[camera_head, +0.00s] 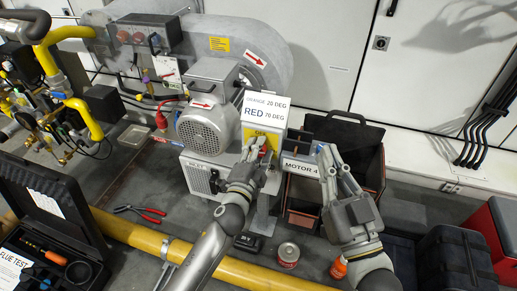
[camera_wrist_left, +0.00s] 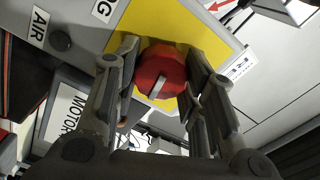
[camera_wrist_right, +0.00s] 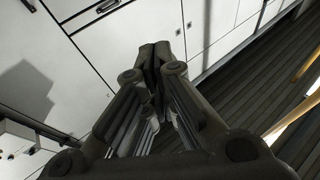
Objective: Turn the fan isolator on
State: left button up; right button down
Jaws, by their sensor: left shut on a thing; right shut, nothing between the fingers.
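The fan isolator is a red rotary knob (camera_wrist_left: 160,75) with a pale bar, on a yellow plate (camera_wrist_left: 195,35) of a grey box. In the head view the yellow plate (camera_head: 262,138) sits under a white card reading "ORANGE 20 DEG, RED 70 DEG" (camera_head: 265,111). My left gripper (camera_head: 257,161) is at the plate, its fingers closed on either side of the knob, as the left wrist view shows. In the head view that gripper mostly hides the knob. My right gripper (camera_head: 327,156) is shut and empty, beside the "MOTOR 4" label (camera_head: 300,167).
A grey fan motor (camera_head: 207,128) stands left of the box. A yellow pipe (camera_head: 140,237) crosses the floor in front, with red-handled pliers (camera_head: 140,212) behind it. A tin (camera_head: 288,254) and an open black-lidded box (camera_head: 345,140) are near my right arm. Black cases (camera_head: 455,262) stand at right.

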pick_arm(q)
jog(key=shift+m, duration=1.2)
pick_arm(e)
jog(key=shift+w+f+g, duration=0.2)
jog(key=shift+f+g, duration=0.3)
jog(key=shift+f, duration=0.35)
pick_arm(q)
jog(key=o, duration=1)
jog(key=shift+d, duration=0.1)
pick_arm(e)
jog(key=shift+d, duration=0.1)
pick_arm(q)
jog(key=v, duration=1.2)
